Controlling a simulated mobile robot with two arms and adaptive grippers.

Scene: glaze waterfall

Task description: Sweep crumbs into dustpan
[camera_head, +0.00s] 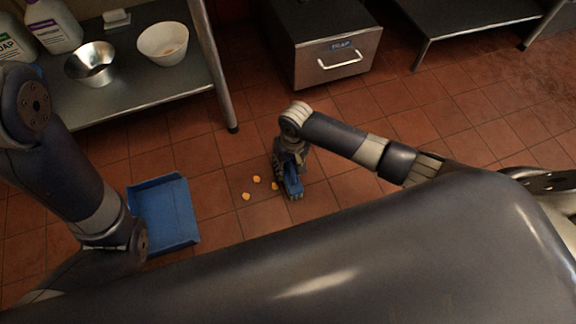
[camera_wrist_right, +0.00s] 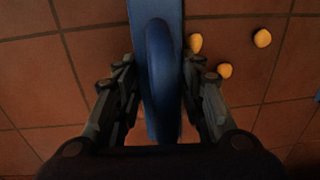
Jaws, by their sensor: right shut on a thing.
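A blue dustpan (camera_head: 164,212) lies on the tiled floor at the left, beside my left arm. Three yellow-orange crumbs (camera_head: 256,179) lie on the floor between the dustpan and my right gripper. My right gripper (camera_head: 290,178) points down and is shut on a blue brush (camera_head: 293,184), just right of the crumbs. In the right wrist view the brush (camera_wrist_right: 158,75) runs between both fingers, and the crumbs (camera_wrist_right: 225,70) lie to its right. My left gripper is hidden at the lower left; only the arm shows.
A metal table (camera_head: 140,92) with two bowls and bottles stands at the upper left, its leg (camera_head: 230,115) reaching the floor. A metal box with a handle (camera_head: 336,58) stands at the top. A low shelf (camera_head: 465,22) is at the upper right. Floor between dustpan and crumbs is clear.

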